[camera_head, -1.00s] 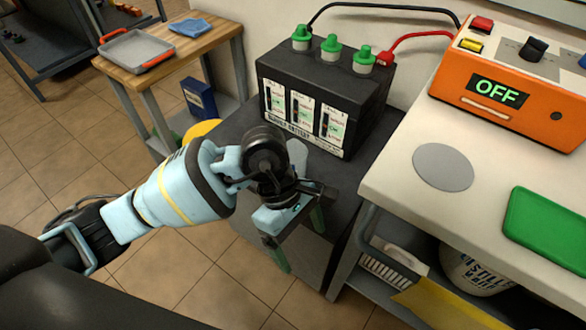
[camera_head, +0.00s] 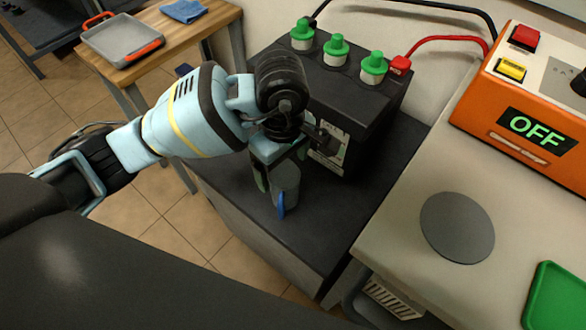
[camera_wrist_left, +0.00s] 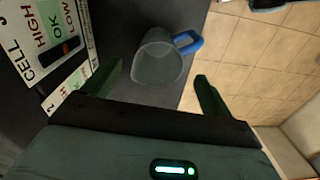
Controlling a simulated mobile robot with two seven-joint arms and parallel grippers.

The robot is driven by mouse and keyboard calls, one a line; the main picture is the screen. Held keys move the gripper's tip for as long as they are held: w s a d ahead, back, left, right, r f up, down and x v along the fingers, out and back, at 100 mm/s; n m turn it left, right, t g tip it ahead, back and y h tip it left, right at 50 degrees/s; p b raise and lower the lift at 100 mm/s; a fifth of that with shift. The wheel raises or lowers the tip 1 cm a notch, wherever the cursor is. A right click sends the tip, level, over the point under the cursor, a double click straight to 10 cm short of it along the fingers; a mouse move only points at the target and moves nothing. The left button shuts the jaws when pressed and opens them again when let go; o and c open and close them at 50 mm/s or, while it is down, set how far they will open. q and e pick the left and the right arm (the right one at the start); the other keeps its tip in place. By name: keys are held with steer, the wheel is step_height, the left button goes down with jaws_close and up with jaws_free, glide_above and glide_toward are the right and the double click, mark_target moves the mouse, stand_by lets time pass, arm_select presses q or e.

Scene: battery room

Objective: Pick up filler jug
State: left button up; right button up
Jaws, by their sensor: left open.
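The filler jug (camera_head: 287,184) is a grey, see-through cup with a blue handle, standing on the dark stand top in front of the battery. My left gripper (camera_head: 278,170) is over the jug and hides part of it. In the left wrist view the jug (camera_wrist_left: 157,62) shows between and just beyond the two green fingers of the open gripper (camera_wrist_left: 156,80), with its blue handle pointing up and right. The fingers do not visibly close on it. My right gripper is not in view.
The black battery (camera_head: 335,95) with green caps stands close behind the gripper. An orange charger (camera_head: 520,110) reading OFF, a grey disc (camera_head: 457,228) and a green tray (camera_head: 558,305) are on the right counter. A wooden table (camera_head: 160,30) stands at the far left.

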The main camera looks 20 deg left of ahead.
mark_target(284, 183)
arm_select(q)
steer(key=shift+w, duration=0.2)
steer(key=shift+f, duration=0.3)
steer(key=shift+s+f+b, duration=0.15)
steer(key=shift+f+b, duration=0.15)
steer(key=shift+f, duration=3.2)
steer(key=c, duration=1.1)
steer(key=shift+o, duration=0.2)
steer(key=shift+r, duration=0.1)
